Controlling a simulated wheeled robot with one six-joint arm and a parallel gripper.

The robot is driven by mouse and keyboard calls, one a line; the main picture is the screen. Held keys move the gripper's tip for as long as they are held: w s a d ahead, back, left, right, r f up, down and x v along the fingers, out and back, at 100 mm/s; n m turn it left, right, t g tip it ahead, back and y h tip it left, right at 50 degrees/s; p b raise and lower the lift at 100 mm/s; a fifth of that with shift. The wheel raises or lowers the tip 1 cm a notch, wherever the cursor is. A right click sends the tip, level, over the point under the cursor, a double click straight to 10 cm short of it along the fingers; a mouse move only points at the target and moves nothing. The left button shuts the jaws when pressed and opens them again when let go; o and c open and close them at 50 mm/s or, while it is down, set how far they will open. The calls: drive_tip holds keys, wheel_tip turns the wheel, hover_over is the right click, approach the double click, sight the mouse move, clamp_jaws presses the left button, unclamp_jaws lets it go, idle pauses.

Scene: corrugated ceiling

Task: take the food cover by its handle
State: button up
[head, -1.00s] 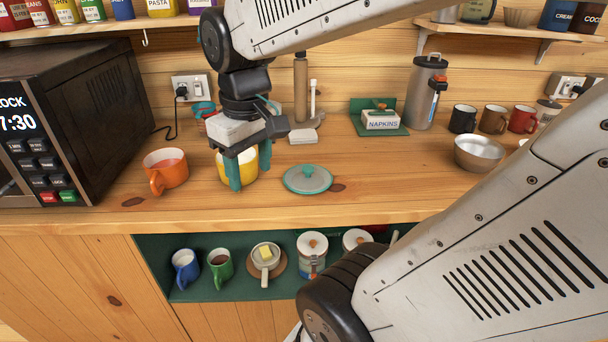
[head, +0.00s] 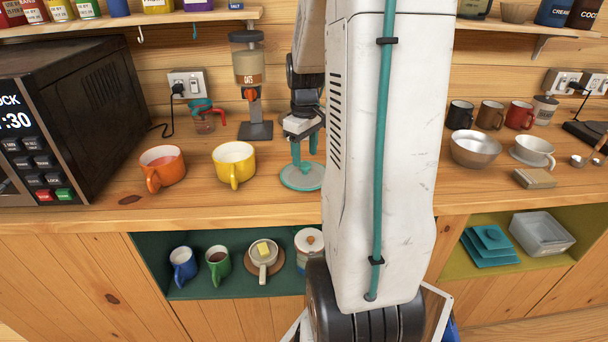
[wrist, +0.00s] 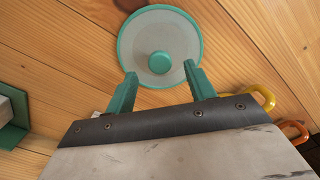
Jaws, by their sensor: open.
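The food cover (head: 300,178) is a flat round grey disc with a teal rim, lying on the wooden counter. In the wrist view the food cover (wrist: 140,40) shows whole, with its round teal knob handle (wrist: 160,62) at the middle. My gripper (head: 305,158) is above the cover in the head view, partly hidden by my arm. In the wrist view my gripper (wrist: 158,78) is open, with its two teal fingers pointing at the cover and the knob between and just beyond their tips. Nothing is between the jaws. I cannot tell the exact height above the cover.
A yellow mug (head: 234,165) and an orange mug (head: 162,167) stand left of the cover. An oat dispenser (head: 248,85) stands behind. A metal bowl (head: 475,149) is to the right, past my arm. The counter's front strip is clear.

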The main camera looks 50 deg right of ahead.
sight(305, 164)
wheel_tip(305, 164, down, 3)
drive_tip(key=shift+f, duration=0.15)
drive_tip(key=c, duration=1)
drive_tip(key=shift+c, duration=0.2)
